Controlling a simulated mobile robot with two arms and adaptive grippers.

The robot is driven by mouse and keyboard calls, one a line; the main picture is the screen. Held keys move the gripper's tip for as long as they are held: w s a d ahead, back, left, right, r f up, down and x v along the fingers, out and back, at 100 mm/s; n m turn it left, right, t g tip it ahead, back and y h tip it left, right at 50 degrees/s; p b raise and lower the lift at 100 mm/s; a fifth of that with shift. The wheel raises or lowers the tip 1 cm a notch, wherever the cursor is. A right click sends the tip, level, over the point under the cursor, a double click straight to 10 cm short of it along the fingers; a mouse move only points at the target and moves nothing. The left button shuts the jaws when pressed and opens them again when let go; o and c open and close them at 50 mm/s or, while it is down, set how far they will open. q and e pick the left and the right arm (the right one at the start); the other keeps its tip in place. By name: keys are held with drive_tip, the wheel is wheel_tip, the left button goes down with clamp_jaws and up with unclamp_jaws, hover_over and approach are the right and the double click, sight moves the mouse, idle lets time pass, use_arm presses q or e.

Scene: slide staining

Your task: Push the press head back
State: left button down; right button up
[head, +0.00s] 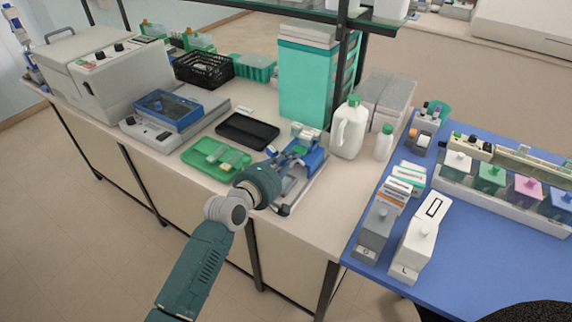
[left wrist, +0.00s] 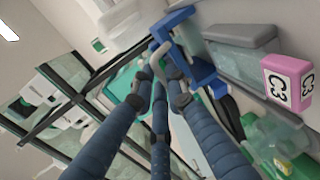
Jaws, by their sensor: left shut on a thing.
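The press (head: 313,160) stands near the front edge of the pale bench, with a blue frame and a grey base. Its blue part also shows in the left wrist view (left wrist: 203,70). My left gripper (head: 285,160) reaches over the bench to the press, and my wrist hides part of it in the head view. In the left wrist view its fingers (left wrist: 160,82) are closed around a grey bent handle (left wrist: 154,52) beside the blue part. I cannot tell exactly how far back the press head stands. My right gripper is not in view.
A green tray (head: 190,158) with cassettes lies left of the press. A pink C3 block (left wrist: 288,82) shows in the left wrist view. A black tray (head: 247,131) lies behind, and a white jug (head: 348,130) stands to the right. A teal drawer unit (head: 305,80) stands behind the press.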

use_arm(q)
drive_tip(key=c, duration=2)
unclamp_jaws()
drive_tip(key=shift+r, duration=0.1)
drive_tip(key=shift+o, duration=1.3)
drive_tip(key=shift+w, duration=0.1)
drive_tip(key=shift+w+d, duration=0.1)
drive_tip(key=shift+d, duration=0.05)
drive_tip(key=v, duration=1.2)
